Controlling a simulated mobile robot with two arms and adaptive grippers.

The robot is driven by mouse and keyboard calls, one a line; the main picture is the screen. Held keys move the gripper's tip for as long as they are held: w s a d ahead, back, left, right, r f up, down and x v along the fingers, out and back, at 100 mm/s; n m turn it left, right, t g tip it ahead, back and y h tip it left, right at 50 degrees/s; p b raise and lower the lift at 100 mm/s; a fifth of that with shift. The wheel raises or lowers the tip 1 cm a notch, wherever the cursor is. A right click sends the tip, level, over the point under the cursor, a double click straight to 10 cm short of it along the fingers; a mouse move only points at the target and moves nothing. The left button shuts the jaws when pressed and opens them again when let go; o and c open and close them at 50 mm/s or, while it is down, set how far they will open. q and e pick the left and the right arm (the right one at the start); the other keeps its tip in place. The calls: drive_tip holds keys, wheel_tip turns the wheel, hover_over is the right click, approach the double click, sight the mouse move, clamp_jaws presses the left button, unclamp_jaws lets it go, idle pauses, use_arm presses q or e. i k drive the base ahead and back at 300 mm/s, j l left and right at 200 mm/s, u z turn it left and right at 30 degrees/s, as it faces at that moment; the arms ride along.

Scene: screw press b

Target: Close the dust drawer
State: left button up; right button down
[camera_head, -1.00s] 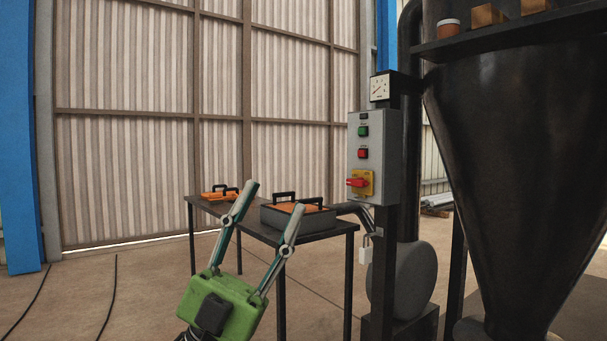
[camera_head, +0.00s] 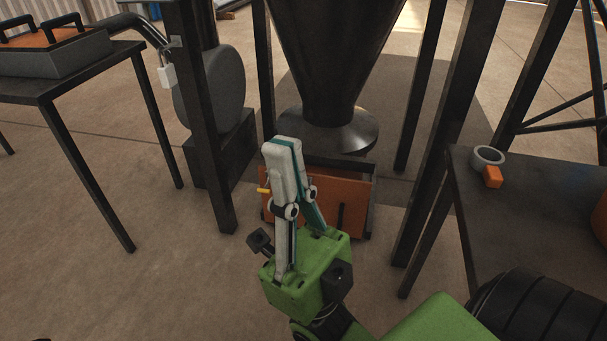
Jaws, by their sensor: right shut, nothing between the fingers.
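The dust drawer has an orange-brown front (camera_head: 357,192) with a dark upright bar on it. It sits low under the black cone-shaped hopper (camera_head: 335,50). A dark strip shows behind the front's top edge; I cannot tell how far out the drawer stands. A small yellow peg (camera_head: 263,190) shows at its left side. My right gripper (camera_head: 284,144) is shut and empty, fingers pointing up in the picture. It covers the left and middle of the drawer front; I cannot tell whether it touches. My left gripper is not in view.
A dark table (camera_head: 530,210) at the right bears a grey ring (camera_head: 487,157) and an orange block (camera_head: 493,177). Dark stand legs (camera_head: 424,185) flank the drawer. Another table (camera_head: 38,92) with a grey tray (camera_head: 60,62) stands upper left.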

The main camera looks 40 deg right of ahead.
sight(343, 196)
drive_tip(key=i+j+z, duration=0.4)
drive_tip(key=i, duration=0.25)
drive_tip(key=i+j+z, duration=0.4)
drive_tip(key=j, duration=0.4)
drive_tip(key=i+z, duration=0.1)
drive_tip(key=z, duration=0.25)
